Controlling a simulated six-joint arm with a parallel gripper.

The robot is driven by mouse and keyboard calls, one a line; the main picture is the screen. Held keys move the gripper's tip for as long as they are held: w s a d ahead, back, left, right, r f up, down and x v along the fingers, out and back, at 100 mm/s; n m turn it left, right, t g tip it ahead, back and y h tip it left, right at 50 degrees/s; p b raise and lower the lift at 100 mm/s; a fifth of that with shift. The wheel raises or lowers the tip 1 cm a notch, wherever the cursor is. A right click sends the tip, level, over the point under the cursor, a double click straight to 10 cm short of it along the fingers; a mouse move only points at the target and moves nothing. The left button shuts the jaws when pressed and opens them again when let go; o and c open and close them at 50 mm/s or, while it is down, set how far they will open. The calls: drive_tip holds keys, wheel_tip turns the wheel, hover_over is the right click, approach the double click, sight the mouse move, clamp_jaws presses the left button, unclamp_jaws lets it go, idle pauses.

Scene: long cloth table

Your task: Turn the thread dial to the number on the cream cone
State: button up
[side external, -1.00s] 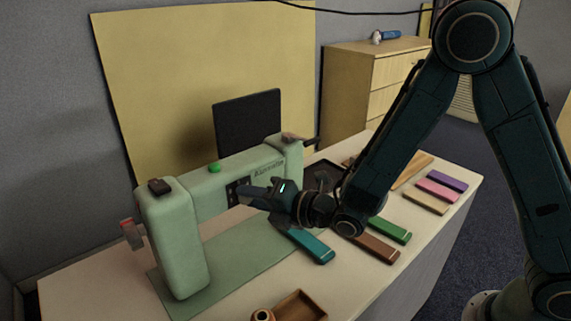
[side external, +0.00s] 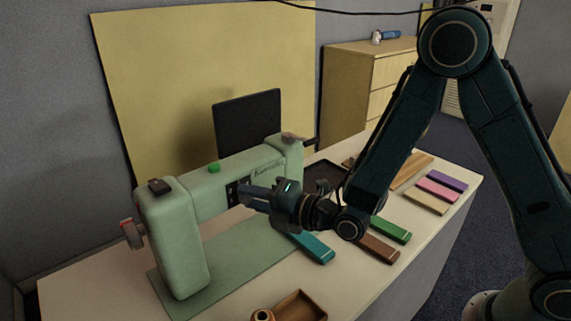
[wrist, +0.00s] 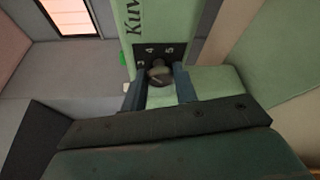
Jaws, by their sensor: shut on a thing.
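The pale green sewing machine (side external: 183,245) stands on a green mat at the left of the table. Its dark dial panel (side external: 232,192) is on the front of the horizontal arm. In the wrist view the panel shows the numbers 3, 4 and 5 (wrist: 167,49) around the round dark thread dial (wrist: 158,73). My gripper (side external: 250,193) reaches the panel from the right. Its two fingers are shut on the dial, one on each side, in the wrist view. The dial's pointer is not clear. I cannot make out a cream cone or its number.
Teal (side external: 312,247), green (side external: 391,229) and brown (side external: 378,249) blocks lie right of the machine. Pink (side external: 438,189) and purple (side external: 448,179) ones lie farther back. A wooden tray (side external: 318,310) is at the front edge. A dark screen (side external: 247,124) stands behind the machine.

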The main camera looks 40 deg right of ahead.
drive_tip(key=o, duration=0.9)
drive_tip(key=shift+o, duration=0.2)
drive_tip(key=shift+r, duration=1)
drive_tip(key=o, duration=0.7)
wheel_tip(320, 180, up, 5)
drive_tip(key=shift+a+r, duration=0.1)
drive_tip(key=shift+a, duration=0.05)
drive_tip(key=shift+a+r, duration=0.1)
drive_tip(key=shift+r, duration=0.4)
drive_tip(key=c, duration=0.7)
wheel_tip(320, 180, up, 12)
drive_tip(key=shift+d, duration=0.25)
drive_tip(key=shift+f, duration=0.1)
